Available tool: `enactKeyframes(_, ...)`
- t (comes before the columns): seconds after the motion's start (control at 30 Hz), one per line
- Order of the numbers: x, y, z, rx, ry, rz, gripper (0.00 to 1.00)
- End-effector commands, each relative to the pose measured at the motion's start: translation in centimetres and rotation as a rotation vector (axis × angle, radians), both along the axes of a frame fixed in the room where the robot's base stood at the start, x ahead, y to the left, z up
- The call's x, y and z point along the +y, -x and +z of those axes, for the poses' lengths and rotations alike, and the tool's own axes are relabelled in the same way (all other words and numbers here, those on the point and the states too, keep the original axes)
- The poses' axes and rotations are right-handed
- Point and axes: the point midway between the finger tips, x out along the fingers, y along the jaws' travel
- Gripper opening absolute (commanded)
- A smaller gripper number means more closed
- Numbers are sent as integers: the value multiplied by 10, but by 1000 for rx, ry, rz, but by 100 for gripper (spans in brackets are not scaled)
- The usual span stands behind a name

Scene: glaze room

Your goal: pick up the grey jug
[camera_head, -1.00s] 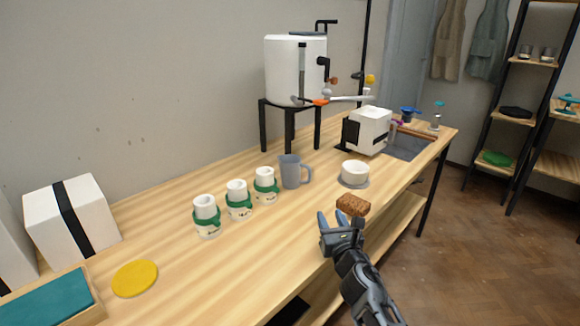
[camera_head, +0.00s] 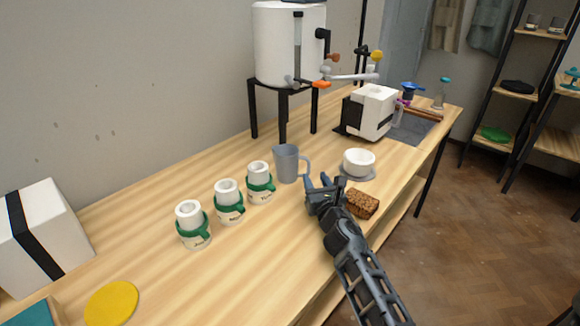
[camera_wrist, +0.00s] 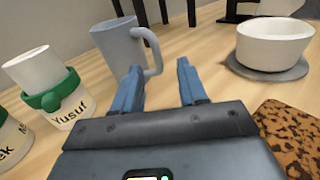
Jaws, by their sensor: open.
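The grey jug (camera_head: 286,164) stands upright on the wooden table, with its handle towards the right. In the wrist view the jug (camera_wrist: 115,52) is ahead and to the left, its handle in front of the left finger. My gripper (camera_head: 325,181) is open and empty, low over the table, in front of and to the right of the jug. Its two blue fingers show in the wrist view (camera_wrist: 158,84) with bare table between them. I cannot tell whether the left finger touches the handle.
Several white cups with green bands, one a cup (camera_head: 260,183) near the jug, stand to the left. A white bowl (camera_head: 359,162) on a grey saucer and a brown speckled block (camera_head: 361,204) lie to the right. A white tank (camera_head: 290,45) on black legs stands behind.

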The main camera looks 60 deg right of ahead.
Motion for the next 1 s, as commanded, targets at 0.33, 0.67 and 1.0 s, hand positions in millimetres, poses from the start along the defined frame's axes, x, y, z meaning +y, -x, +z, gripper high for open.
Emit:
enactKeyframes(0.33,-31,-31,1,0,0,-1,42)
enactKeyframes(0.67,-33,-34,2,0,0,0,39)
enactKeyframes(1.0,-33,-34,2,0,0,0,7)
